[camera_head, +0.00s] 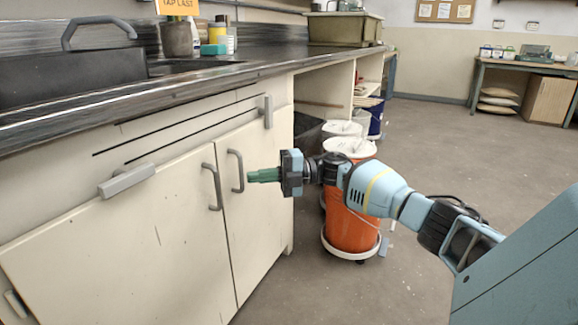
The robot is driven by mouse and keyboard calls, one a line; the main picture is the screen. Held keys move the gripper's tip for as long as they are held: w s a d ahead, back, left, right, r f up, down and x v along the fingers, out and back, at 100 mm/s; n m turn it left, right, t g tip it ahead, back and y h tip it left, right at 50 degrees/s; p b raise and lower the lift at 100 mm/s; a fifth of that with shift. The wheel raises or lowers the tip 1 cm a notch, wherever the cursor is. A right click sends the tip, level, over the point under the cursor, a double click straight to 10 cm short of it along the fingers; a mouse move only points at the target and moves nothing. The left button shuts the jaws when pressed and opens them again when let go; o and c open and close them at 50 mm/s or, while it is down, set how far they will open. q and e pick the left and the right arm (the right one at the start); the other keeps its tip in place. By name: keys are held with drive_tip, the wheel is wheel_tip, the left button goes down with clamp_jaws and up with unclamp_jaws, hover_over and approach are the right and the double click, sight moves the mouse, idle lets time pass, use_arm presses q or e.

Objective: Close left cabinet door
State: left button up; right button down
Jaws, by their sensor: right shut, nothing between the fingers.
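The left cabinet door (140,250) is a cream panel under the dark counter, with a grey bar handle (212,187) near its right edge. It looks flush or nearly flush with the cabinet front; I cannot tell if a small gap is there. The right cabinet door (258,215) beside it looks shut and has its own grey handle (236,170). My right gripper (250,176) has its green fingers shut and empty. They point left, just right of the right door's handle in the picture; contact is unclear. My left gripper is out of view.
An orange bucket (350,222) with a white lid stands on a wheeled base behind my right arm. More buckets are by the open shelves. A sink, bottles and a tub (343,29) are on the counter (270,60). Floor is clear at centre right.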

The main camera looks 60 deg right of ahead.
drive_tip(key=d+b, duration=0.1)
drive_tip(key=d, duration=0.6)
drive_tip(key=shift+s+f, duration=0.25)
drive_tip(key=shift+s, duration=0.05)
